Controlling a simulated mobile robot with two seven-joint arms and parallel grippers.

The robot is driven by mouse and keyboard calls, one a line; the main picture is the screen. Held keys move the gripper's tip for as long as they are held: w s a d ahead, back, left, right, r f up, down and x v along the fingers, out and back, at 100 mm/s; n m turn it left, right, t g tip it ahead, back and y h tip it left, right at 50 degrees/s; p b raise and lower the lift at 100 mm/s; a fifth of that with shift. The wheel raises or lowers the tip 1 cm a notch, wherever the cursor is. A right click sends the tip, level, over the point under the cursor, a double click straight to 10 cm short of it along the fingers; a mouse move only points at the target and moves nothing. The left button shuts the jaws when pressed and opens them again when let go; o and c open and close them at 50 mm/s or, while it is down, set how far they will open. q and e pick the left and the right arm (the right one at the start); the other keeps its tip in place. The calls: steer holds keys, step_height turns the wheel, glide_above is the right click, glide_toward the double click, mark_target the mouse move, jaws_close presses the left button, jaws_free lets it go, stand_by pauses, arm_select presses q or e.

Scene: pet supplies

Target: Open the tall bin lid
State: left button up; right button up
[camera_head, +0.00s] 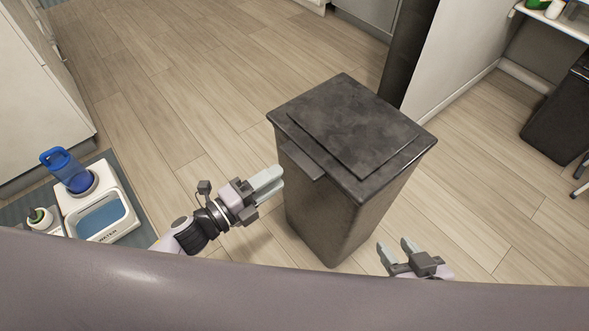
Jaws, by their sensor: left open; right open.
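The tall bin (325,214) is dark grey and stands upright on the wooden floor in the middle of the view. Its lid (350,135) is closed, with a small tab (302,160) sticking out on the front left side. My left gripper (270,184) is open and empty, just left of the bin and a little below the tab; I cannot tell whether it touches the bin. My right gripper (396,248) is open and empty, to the lower right of the bin and apart from it. The lower part of the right arm is hidden.
A pet water station (102,218) with a blue bottle (67,168) stands on a mat at the left, by white cabinets (35,90). A wall end (455,60) rises behind the bin. Another dark bin (558,125) is at the far right. Floor around the tall bin is clear.

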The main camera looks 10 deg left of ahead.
mark_target(295, 165)
arm_select(q)
steer(key=b+x, duration=0.1)
steer(key=x, duration=0.5)
steer(key=shift+w+d, duration=0.2)
steer(key=shift+w, duration=0.05)
jaws_close()
